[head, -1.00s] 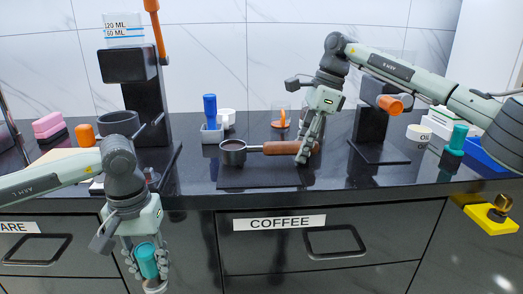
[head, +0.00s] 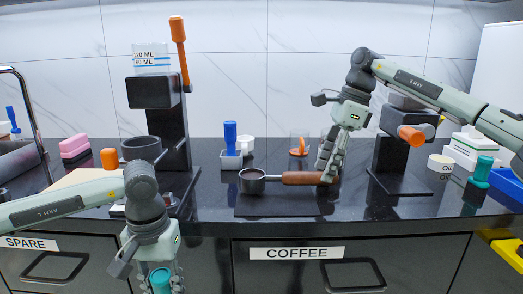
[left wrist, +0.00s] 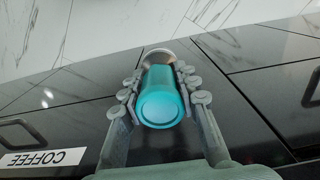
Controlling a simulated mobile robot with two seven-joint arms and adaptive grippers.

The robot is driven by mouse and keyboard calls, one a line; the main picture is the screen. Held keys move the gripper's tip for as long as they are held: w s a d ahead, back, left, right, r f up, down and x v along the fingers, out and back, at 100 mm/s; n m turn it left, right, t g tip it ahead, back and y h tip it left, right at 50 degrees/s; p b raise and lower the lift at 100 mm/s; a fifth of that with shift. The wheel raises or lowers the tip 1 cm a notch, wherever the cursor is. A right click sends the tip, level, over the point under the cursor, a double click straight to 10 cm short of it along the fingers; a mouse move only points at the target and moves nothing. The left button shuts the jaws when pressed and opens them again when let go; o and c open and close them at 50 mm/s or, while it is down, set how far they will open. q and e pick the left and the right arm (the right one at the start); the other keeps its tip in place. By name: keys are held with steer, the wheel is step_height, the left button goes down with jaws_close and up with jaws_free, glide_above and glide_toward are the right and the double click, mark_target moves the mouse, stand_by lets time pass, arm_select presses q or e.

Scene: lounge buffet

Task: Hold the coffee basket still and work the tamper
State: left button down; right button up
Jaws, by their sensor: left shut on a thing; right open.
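The coffee basket (head: 252,184) is a round metal cup with a brown handle (head: 302,178). It lies on a dark mat on the counter, handle pointing right. My right gripper (head: 328,176) is open at the handle's right end, its fingers hanging down by it; contact is unclear. My left gripper (head: 161,284) is shut on a teal-handled tamper, in front of the counter, left of the basket and below the counter top. The left wrist view shows the teal tamper (left wrist: 161,105) between both fingers, with a paler round base at its far end.
A blue-handled tool (head: 230,138) stands in a small tray behind the basket. Black stands rise left (head: 172,135) and right (head: 388,160). Another teal-handled piece (head: 482,170) stands at right. The counter's front edge lies between my left gripper and the basket.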

steer(key=shift+v, duration=2.15)
steer(key=v, duration=1.2)
